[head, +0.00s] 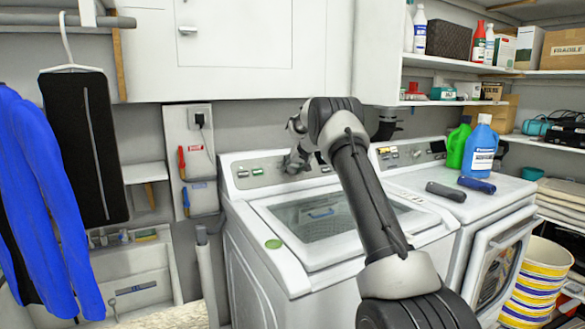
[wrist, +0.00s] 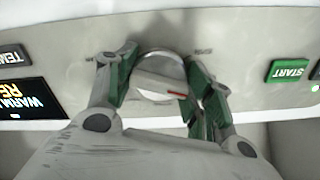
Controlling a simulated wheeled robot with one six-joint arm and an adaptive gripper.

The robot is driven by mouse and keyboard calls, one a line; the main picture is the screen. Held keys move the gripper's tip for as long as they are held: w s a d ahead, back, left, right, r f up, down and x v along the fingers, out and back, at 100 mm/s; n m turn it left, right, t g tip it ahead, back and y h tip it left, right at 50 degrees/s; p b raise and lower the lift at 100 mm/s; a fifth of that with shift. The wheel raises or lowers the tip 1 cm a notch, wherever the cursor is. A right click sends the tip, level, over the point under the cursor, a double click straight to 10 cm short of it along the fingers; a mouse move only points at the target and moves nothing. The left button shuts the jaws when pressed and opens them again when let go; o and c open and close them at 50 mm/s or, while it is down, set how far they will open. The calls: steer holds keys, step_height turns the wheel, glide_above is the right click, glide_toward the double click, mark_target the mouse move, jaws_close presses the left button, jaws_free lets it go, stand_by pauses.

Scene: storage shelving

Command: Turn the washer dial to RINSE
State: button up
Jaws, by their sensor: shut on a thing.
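The washer (head: 262,223) stands in the middle of the head view, with its control panel (head: 258,171) along the back. My gripper (head: 298,160) is at that panel. In the wrist view my gripper (wrist: 160,85) is shut on the round silver dial (wrist: 158,72), one green-padded finger on each side. The dial's grip bar carries a red mark at its right end in that view. The lettering around the dial is too blurred to read, so I cannot tell which setting it points to. In the head view the dial is hidden behind my gripper.
A green START button (wrist: 288,71) and a lit display (wrist: 22,98) flank the dial. The dryer (head: 430,190) stands to the right, with a blue bottle (head: 481,148) and a green bottle (head: 458,146) on top. Clothes (head: 45,190) hang at the left.

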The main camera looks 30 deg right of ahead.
steer(key=shift+f+n, duration=0.1)
steer(key=shift+n, duration=0.8)
steer(key=o, duration=1)
steer(key=v, duration=1.2)
